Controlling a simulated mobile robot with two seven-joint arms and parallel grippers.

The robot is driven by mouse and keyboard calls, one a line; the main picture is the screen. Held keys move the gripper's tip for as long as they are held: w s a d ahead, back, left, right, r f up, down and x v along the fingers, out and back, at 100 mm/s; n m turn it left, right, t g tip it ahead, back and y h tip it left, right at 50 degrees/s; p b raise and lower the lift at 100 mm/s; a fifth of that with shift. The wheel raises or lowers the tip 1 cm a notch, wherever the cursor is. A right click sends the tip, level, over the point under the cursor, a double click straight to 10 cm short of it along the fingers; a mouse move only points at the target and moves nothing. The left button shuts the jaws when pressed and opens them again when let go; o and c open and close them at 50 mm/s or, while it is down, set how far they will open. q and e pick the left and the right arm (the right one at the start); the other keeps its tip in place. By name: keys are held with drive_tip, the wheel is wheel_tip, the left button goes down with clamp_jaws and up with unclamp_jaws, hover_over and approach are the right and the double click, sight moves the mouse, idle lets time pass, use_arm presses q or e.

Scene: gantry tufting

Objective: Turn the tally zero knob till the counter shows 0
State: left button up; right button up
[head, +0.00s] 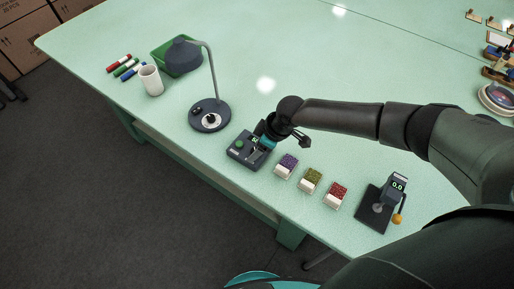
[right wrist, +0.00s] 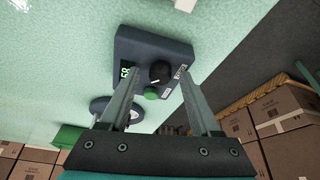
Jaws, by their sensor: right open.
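The tally counter (head: 237,153) is a dark box on the green table, with a green button and a small lit display (head: 254,138). In the right wrist view the counter (right wrist: 133,42) shows its black zero knob (right wrist: 158,71) with a white mark, beside the green button (right wrist: 151,92). Its display (right wrist: 126,71) has green digits, tilted and too small to read surely, but not a lone 0. My right gripper (head: 262,149) is over the counter, partly hiding it. In the right wrist view its open fingers (right wrist: 159,66) lie either side of the knob, apparently gripping nothing.
Small tubs of beads (head: 311,181) and a device reading 0.0 (head: 375,207) stand to the right. The table's middle is clear.

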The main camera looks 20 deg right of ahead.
clamp_jaws()
idle(0.5)
